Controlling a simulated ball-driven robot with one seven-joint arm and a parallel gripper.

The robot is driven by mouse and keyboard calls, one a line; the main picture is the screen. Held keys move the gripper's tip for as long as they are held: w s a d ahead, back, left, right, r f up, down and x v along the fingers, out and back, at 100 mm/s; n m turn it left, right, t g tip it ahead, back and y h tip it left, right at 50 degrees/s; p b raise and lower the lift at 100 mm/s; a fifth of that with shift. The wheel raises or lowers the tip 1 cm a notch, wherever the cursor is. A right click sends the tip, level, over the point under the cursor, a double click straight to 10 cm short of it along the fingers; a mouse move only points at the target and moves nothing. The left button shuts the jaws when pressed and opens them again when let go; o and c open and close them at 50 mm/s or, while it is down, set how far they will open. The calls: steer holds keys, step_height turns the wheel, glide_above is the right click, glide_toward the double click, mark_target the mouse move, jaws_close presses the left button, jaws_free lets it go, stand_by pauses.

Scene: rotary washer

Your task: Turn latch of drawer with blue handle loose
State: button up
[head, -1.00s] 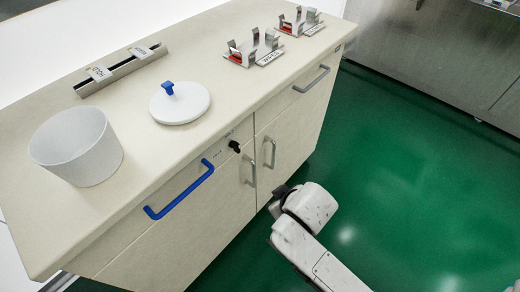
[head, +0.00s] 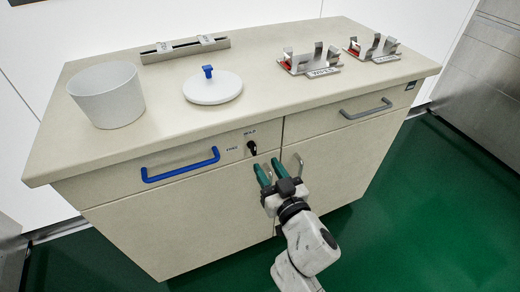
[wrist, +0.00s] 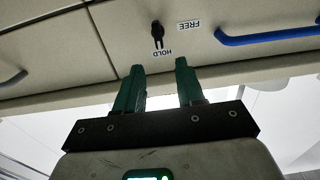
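The drawer with the blue handle (head: 181,165) is shut, at the left of the cabinet front. Its latch, a small black knob (head: 251,147), sits right of the handle, with a HOLD label above it and a FREE label to its left. In the wrist view, which is upside down, the latch (wrist: 157,32) appears lined up with HOLD. My gripper (head: 267,165) is open and empty. Its green fingers point at the cabinet front just below and right of the latch, apart from it. In the wrist view the gap between the fingertips (wrist: 160,66) lies below the latch.
A grey drawer handle (head: 366,108) is at the right, and a vertical door handle (head: 298,164) is close beside my fingers. On the countertop (head: 230,110) stand a white bin (head: 110,97), a round lid (head: 212,90) and metal holders (head: 310,62). The green floor in front is clear.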

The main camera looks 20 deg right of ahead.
mark_target(255, 147)
steer(key=w, duration=0.8)
steer(key=shift+w, duration=0.15)
steer(key=shift+c, duration=0.4)
jaws_close()
